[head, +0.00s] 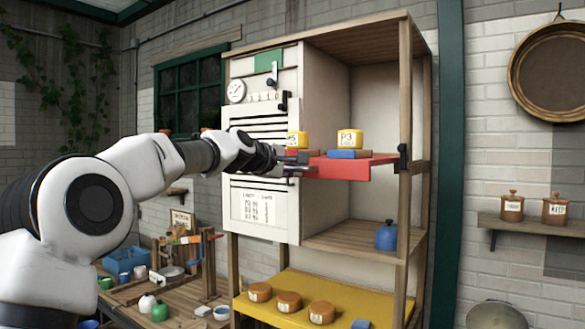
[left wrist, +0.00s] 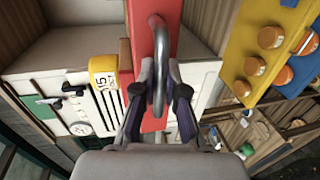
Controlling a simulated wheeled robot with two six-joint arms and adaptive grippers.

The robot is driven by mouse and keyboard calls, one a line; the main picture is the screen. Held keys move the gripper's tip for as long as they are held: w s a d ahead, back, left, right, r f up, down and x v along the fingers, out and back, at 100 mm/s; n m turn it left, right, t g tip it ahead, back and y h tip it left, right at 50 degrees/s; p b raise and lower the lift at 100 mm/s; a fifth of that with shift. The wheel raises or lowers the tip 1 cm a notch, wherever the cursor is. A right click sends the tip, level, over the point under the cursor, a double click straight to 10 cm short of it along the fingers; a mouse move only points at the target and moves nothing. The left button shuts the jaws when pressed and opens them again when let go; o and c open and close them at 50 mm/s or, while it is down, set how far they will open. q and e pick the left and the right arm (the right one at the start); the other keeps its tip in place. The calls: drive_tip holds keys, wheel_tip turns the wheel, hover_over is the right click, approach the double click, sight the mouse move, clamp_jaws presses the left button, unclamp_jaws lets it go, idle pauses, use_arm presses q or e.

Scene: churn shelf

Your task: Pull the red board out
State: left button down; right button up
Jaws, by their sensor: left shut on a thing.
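The red board (head: 345,172) lies level in the shelf at mid height, its front edge showing. In the left wrist view the red board (left wrist: 168,20) runs up from between my fingers, with a grey loop handle (left wrist: 158,62) on its end. My left gripper (head: 290,162) is at the board's left end. In the wrist view its fingers (left wrist: 160,82) are closed around the handle. A yellow block marked P3 (head: 350,138) sits on a blue piece (head: 349,154) on the board. A second yellow block (head: 297,140) is partly behind my gripper. My right gripper is out of view.
The wooden shelf (head: 418,120) has a post and dark bracket (head: 403,157) at the board's right end. A white slatted panel (head: 262,207) stands at left. Below are a blue pot (head: 387,236) and a yellow board (head: 270,313) with several orange-brown jars. A cluttered workbench (head: 190,308) is lower left.

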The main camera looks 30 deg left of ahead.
use_arm(q)
drive_tip(key=c, duration=1.5)
unclamp_jaws()
drive_tip(key=shift+a, duration=0.1)
drive_tip(key=shift+s, duration=0.1)
